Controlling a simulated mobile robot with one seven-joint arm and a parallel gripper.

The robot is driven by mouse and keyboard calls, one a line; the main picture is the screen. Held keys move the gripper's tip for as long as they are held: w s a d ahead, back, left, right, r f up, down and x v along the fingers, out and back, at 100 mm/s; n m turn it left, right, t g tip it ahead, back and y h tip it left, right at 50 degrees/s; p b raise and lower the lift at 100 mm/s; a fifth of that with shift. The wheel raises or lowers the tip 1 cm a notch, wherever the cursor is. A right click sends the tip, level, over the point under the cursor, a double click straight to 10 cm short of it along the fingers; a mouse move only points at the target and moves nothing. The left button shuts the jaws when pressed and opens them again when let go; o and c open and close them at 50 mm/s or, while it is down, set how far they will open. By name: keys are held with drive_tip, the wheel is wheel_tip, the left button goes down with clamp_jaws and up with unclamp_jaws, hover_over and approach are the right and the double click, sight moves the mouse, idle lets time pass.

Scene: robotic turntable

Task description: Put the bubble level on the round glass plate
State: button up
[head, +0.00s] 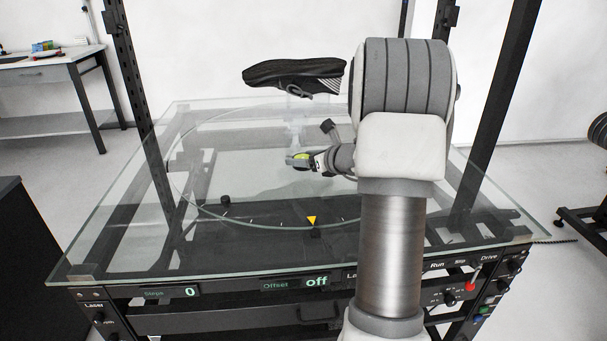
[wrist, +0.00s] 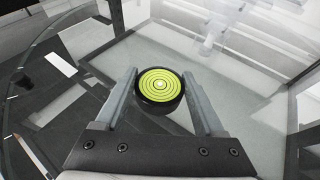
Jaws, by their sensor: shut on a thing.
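The bubble level (wrist: 161,86) is a small black disc with a yellow-green ringed face. In the wrist view it sits face up between the two fingers of my gripper (wrist: 163,97), which is shut on it. The round glass plate (head: 236,226) is clear and lies on the glass-topped frame. My gripper is over its inner area. I cannot tell whether the level touches the glass.
A black shoe (head: 294,75) appears above the plate's far part on a clear support. Dark uprights (head: 140,100) stand at the left and right. A front panel (head: 230,292) has displays and knobs. The plate's left part looks clear.

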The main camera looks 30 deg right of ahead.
sight(304, 179)
drive_tip(key=shift+f+b, duration=0.7)
drive_tip(key=shift+f, duration=1.2)
drive_tip(key=shift+f, duration=0.1)
drive_tip(key=shift+f, duration=0.15)
drive_tip(key=o, duration=1.4)
drive_tip(key=shift+r, duration=0.3)
drive_tip(key=p+v, duration=0.2)
drive_tip(key=v, duration=1)
